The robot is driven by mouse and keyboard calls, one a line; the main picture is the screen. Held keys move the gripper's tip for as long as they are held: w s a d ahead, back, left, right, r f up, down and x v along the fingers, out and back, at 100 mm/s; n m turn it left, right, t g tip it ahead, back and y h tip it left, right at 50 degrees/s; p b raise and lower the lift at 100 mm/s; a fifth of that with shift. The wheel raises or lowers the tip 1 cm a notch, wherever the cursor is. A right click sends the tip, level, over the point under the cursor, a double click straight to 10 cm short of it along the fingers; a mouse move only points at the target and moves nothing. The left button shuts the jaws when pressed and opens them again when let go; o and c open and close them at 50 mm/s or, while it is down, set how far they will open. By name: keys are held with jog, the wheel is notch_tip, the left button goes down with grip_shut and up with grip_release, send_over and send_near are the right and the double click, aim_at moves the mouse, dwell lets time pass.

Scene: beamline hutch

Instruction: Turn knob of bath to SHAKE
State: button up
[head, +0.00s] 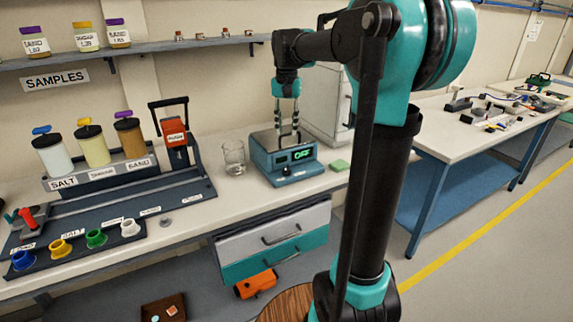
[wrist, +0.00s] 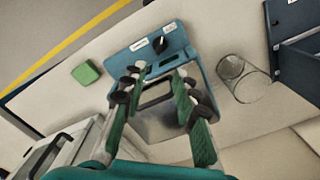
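The knob also shows small and dark in the head view (head: 286,171). The lettering around it is too small to read. My gripper (head: 289,138) points down over the bath. In the wrist view its fingers (wrist: 158,82) are spread apart with nothing between them, and the knob lies beyond the fingertips.
A glass beaker (head: 234,157) stands close left of the bath, and a green sponge-like block (head: 339,165) lies to its right. A rack of sample jars (head: 93,145) with an orange-handled press (head: 173,140) is further left. A shelf (head: 150,47) runs above.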

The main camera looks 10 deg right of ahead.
aim_at(287, 167)
notch_tip(287, 167, down, 14)
jog(key=shift+f, duration=0.2)
dwell(0.4)
grip_shut()
